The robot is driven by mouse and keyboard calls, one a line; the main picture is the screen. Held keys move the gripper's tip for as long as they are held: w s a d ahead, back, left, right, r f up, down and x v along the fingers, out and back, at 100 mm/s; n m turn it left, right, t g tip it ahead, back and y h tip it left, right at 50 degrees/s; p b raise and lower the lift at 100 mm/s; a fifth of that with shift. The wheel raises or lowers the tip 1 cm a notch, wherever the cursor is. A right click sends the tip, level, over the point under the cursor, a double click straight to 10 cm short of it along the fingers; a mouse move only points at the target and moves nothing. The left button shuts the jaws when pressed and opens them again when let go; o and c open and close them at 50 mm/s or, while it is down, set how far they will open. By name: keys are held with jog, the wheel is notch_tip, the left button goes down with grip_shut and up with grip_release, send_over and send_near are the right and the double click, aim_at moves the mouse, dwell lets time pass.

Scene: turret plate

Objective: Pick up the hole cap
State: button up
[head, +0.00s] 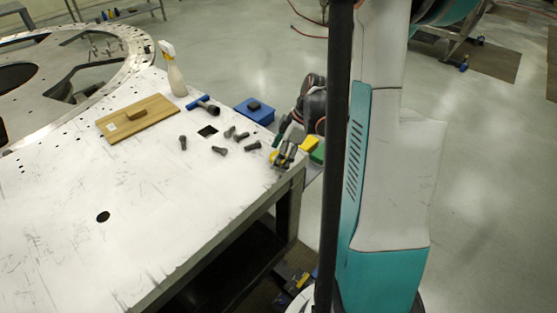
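Several small dark plug- or bolt-like pieces lie loose on the white table plate (150,220). One (183,142) is near the wooden board, and others (220,151) (252,146) lie closer to the table's right corner. I cannot tell which of them, if any, is the hole cap. A round black spot (103,217) is on the plate at the left; whether it is an open hole or a cap is unclear. My gripper (283,156) is low at the table's right corner, to the right of the loose pieces. Its fingers are too small to read.
The plate's front is mostly clear.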

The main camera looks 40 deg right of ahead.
jog(key=c, duration=1.1)
jog(key=shift+r, duration=0.15)
jog(key=shift+c, duration=0.2)
